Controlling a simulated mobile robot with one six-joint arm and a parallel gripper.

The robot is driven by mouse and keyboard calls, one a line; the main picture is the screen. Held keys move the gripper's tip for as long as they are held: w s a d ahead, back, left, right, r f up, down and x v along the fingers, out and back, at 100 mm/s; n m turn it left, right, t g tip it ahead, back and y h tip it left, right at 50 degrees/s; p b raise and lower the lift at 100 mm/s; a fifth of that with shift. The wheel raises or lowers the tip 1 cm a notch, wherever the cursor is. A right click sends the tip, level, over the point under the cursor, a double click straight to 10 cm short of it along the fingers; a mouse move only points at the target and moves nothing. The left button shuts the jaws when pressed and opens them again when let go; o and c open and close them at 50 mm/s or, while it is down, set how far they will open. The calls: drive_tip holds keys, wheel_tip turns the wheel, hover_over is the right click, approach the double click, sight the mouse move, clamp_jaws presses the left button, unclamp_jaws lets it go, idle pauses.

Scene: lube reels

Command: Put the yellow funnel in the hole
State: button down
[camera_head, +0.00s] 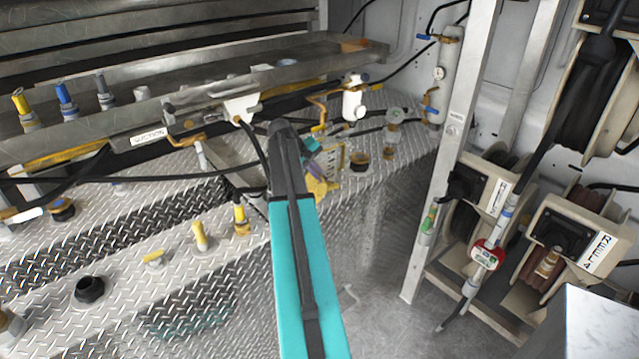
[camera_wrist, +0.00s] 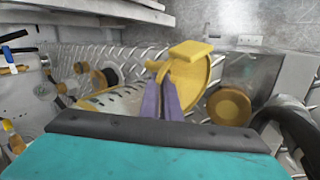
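The yellow funnel (camera_wrist: 208,72) shows in the wrist view with a wide curved rim and a flat tab. My gripper (camera_wrist: 163,84) has purple fingers closed together against the funnel's stem area and appears to hold it. In the head view the funnel (camera_head: 320,189) shows partly, just right of my arm's end, above the tread-plate deck. The arm hides much of my gripper. I cannot tell which hole is meant.
Yellow-capped fittings (camera_head: 200,237) stand on the deck left of my arm. A white valve body (camera_head: 354,100) and a clear-topped fitting (camera_head: 393,125) stand behind the openings. A metal post (camera_head: 450,150) and hose reels (camera_head: 545,240) are at the right.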

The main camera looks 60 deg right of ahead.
drive_tip(key=shift+f+p, duration=0.55)
drive_tip(key=shift+f, duration=0.9)
drive_tip(key=shift+f, duration=0.2)
drive_tip(key=c, duration=2)
unclamp_jaws()
drive_tip(key=shift+r, duration=0.1)
drive_tip(key=shift+r, duration=0.15)
drive_tip(key=b+v, duration=0.3)
drive_tip(key=v, duration=0.9)
